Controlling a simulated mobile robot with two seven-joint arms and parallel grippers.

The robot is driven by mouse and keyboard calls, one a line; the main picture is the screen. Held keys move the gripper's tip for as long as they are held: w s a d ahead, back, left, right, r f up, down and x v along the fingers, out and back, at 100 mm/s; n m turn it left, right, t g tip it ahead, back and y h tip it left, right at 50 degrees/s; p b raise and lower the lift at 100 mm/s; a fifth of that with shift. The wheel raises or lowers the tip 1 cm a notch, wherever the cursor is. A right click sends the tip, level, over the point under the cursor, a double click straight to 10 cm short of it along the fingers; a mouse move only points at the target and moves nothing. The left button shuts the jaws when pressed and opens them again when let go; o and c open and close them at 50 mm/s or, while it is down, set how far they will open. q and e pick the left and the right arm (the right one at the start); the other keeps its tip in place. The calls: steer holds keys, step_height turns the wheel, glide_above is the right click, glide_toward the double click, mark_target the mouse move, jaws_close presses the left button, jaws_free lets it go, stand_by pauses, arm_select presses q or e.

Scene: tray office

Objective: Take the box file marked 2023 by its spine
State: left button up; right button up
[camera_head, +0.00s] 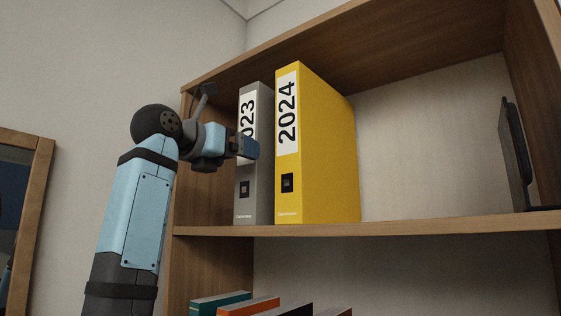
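The grey box file marked 2023 (262,180) stands upright on the shelf, spine facing me. Its label shows "023"; the first digit is hidden behind my gripper. My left gripper (246,147) comes in from the left at the lower part of the label, in front of the spine. A dark blue fingertip overlaps the spine; I cannot tell whether it touches. The other finger is not clearly seen, so the grip is unclear. My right gripper is out of view.
A yellow box file marked 2024 (325,150) stands close on the right of the grey one. Farther right, the shelf (430,226) is clear up to a thin dark stand (516,155). Several coloured file tops (249,307) show below. A wooden side panel (213,250) is on the left.

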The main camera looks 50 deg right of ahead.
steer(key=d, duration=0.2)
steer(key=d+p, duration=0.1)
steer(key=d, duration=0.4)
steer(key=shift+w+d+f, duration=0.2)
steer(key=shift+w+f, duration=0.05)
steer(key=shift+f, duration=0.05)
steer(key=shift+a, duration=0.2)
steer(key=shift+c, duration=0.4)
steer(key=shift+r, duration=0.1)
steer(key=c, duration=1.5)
